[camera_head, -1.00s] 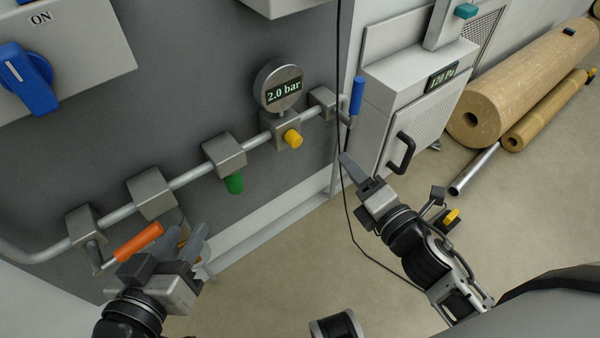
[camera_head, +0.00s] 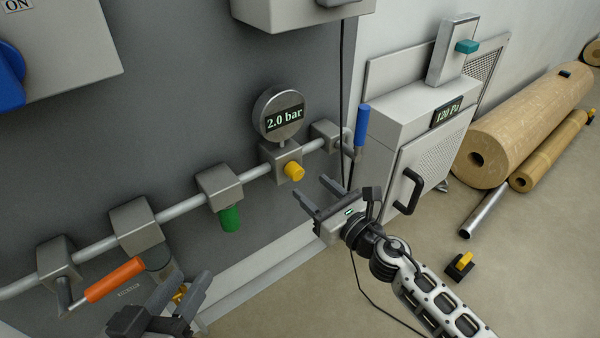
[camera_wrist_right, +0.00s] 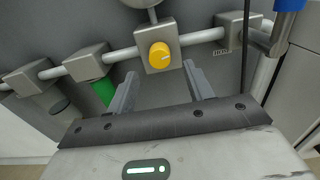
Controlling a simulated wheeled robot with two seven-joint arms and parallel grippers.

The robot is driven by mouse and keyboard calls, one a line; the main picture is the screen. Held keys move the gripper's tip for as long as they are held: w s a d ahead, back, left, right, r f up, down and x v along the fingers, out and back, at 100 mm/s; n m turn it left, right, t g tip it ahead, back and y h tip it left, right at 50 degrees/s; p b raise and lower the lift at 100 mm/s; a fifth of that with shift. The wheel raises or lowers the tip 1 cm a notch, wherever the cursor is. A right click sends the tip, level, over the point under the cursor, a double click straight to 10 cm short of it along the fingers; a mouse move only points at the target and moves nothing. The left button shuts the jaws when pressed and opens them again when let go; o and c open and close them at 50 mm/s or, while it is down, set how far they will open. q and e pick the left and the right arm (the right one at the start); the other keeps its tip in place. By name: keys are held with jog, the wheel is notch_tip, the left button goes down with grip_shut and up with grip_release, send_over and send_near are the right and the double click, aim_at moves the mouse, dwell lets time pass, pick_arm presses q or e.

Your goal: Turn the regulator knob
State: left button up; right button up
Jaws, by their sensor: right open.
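The yellow knob (camera_head: 294,171) sticks out of a grey block (camera_head: 280,153) on the pipe, below a round gauge (camera_head: 283,117) reading 2.0 bar. In the right wrist view the knob (camera_wrist_right: 160,55) faces me, with a pale mark on its face, ahead of and between my fingers. My right gripper (camera_head: 312,185) is open and empty, just to the right of and below the knob, apart from it. My left gripper (camera_head: 188,282) looks open, low at the left, below the orange-handled valve (camera_head: 115,280); its lower part is cut off by the frame.
On the same pipe are a green knob (camera_head: 230,218) to the left and a blue lever (camera_head: 362,125) to the right. A black cable (camera_head: 343,100) hangs beside the right gripper. A grey cabinet (camera_head: 410,125) with a handle stands at right, with rolls (camera_head: 530,130) beyond.

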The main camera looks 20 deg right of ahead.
aim_at(299, 176)
jog(key=shift+x, duration=2.75)
jog(key=c, duration=1)
